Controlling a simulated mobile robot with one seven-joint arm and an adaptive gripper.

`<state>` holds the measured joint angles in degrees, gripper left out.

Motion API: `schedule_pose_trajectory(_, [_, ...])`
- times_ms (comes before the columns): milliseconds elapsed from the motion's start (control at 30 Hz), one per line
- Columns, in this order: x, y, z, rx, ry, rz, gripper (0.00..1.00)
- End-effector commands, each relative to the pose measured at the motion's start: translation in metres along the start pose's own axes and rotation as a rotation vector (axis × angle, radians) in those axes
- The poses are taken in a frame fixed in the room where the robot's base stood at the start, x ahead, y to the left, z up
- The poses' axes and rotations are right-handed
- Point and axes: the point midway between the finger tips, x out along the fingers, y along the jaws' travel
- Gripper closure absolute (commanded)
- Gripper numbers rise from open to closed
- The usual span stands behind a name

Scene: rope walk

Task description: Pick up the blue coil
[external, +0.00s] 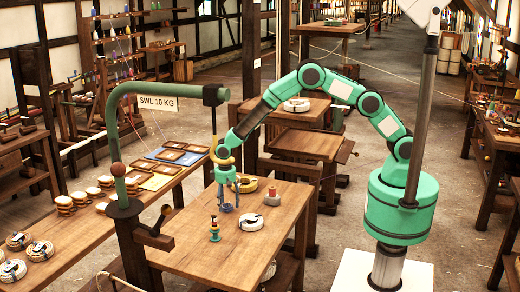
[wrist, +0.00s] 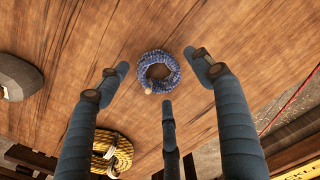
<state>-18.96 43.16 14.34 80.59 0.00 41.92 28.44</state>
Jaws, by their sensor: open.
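The blue coil (wrist: 172,88) is a small ring of blue rope lying flat on the wooden table (wrist: 215,130), with a pale rope end at its lower edge. In the external view the blue coil (external: 228,208) shows just below my gripper (external: 226,194), near the table's back left part. My gripper has three dark fingers, spread open and pointing down. In the wrist view their tips surround the coil on the left, right and below, with a gap on each side. Nothing is held. I cannot tell the exact height of the tips above the table.
A yellow coil (wrist: 122,152) lies close by, next to the left finger. A grey object (wrist: 18,82) stands further left. A white coil (external: 252,222), a teal spool (external: 214,232) and a red-topped piece (external: 272,192) share the table. A green crane post (external: 118,150) stands at left.

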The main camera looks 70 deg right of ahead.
Motion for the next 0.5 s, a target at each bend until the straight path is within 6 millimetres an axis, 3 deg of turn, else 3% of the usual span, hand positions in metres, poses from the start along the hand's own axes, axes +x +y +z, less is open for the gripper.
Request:
schedule_pose_trajectory(267, [-0.0001,0.0,0.0,0.0,0.0,0.0,0.36])
schedule_pose_trajectory(500, [-0.0001,0.0,0.0,0.0,0.0,0.0,0.8])
